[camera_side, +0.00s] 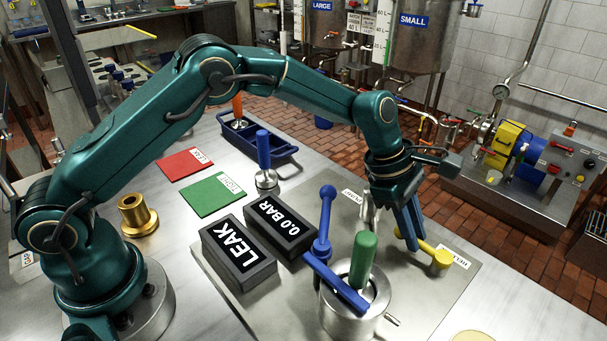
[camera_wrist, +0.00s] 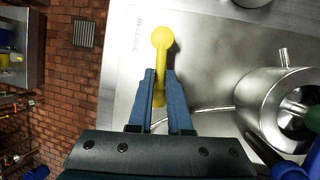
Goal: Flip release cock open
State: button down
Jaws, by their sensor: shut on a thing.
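The release cock has a yellow lever with a round knob (camera_side: 441,259); it lies low over the steel plate at the right, beside a small white label (camera_side: 454,255). In the wrist view the yellow lever (camera_wrist: 161,42) runs between my fingers, its knob beyond the tips. My gripper (camera_side: 411,240) points down with its blue fingers shut on the lever; the fingers also show in the wrist view (camera_wrist: 160,88).
Left of my gripper stand a blue lever (camera_side: 325,210) and a steel housing (camera_side: 345,318) with a green-handled plug (camera_side: 363,259) and a blue bar (camera_side: 336,283). Displays read "LEAK" (camera_side: 237,250) and "0.0 BAR" (camera_side: 280,224). The plate right of the lever is clear.

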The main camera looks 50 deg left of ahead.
dwell(0.3)
jog(key=n, duration=0.1)
jog(key=s+n+t+y, duration=0.1)
jog(key=n, duration=0.1)
jog(key=shift+s+d, duration=0.3)
jog(key=shift+d, duration=0.05)
jog(key=shift+s+d+n+t+y, duration=0.25)
jog(key=shift+s+d+n+y, duration=0.1)
jog(key=shift+n, duration=0.7)
jog(key=shift+s+d+n+t+y, duration=0.25)
jog(key=shift+s+n+y, duration=0.1)
jog(key=shift+n, duration=0.7)
jog(key=c, duration=0.8)
grip_release()
jog(key=shift+c, duration=0.2)
jog(key=shift+v, duration=2.55)
